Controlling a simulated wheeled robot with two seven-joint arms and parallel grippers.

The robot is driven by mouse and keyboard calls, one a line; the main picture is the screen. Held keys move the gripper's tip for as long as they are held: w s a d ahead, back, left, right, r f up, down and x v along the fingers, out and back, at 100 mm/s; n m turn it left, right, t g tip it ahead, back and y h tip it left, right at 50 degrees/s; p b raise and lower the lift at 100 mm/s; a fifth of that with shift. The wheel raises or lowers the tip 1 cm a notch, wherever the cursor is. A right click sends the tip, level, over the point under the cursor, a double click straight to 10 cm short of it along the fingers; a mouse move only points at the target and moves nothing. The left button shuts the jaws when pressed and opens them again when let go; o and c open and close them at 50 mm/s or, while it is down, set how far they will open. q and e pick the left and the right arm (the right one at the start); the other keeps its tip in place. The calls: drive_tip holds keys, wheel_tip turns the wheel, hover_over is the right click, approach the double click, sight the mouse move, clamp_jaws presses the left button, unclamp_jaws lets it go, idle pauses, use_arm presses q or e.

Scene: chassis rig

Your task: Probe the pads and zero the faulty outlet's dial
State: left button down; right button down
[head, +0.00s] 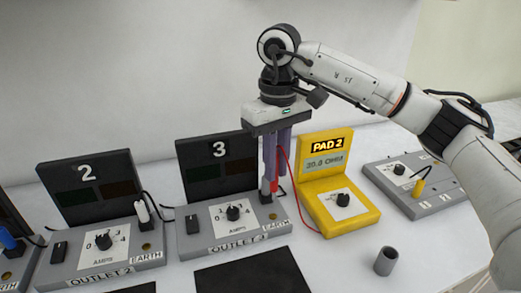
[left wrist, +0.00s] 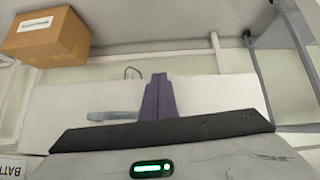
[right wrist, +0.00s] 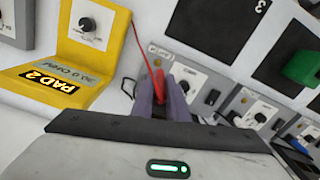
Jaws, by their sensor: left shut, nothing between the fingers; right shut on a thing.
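My right gripper (head: 271,180) is shut on the red probe (head: 275,187), pointing down at the EARTH end of outlet 3 (head: 231,226). Whether the tip touches a pad is hidden. A red wire joins the probe to the yellow meter (head: 366,216), which shows PAD 2 and a small ohm reading (head: 324,163). Outlet 3's dial (head: 233,213) and outlet 2's dial (head: 103,241) are black knobs on white scales. The red probe also shows in the right wrist view (right wrist: 160,78). My left gripper (left wrist: 158,99) is shut and empty, away from the outlets.
Outlet 2 (head: 120,259) has a white plug (head: 142,212). A blue plug (head: 7,239) stands far left. A black mat (head: 255,274) lies in front. A cardboard box (left wrist: 45,38) is elsewhere.

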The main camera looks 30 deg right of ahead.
sight(275, 185)
drive_tip(key=shift+w+d+r, duration=0.2)
drive_tip(key=shift+w+d, duration=0.05)
drive_tip(key=shift+w, duration=0.2)
drive_tip(key=shift+f, duration=0.15)
drive_tip(key=shift+f+b, duration=0.6)
drive_tip(key=shift+b, duration=0.2)
wheel_tip(275, 185, down, 4)
drive_tip(key=b, duration=0.3)
drive_tip(key=shift+r, duration=0.2)
drive_tip(key=shift+f, duration=0.35)
drive_tip(key=shift+f+b, duration=0.5)
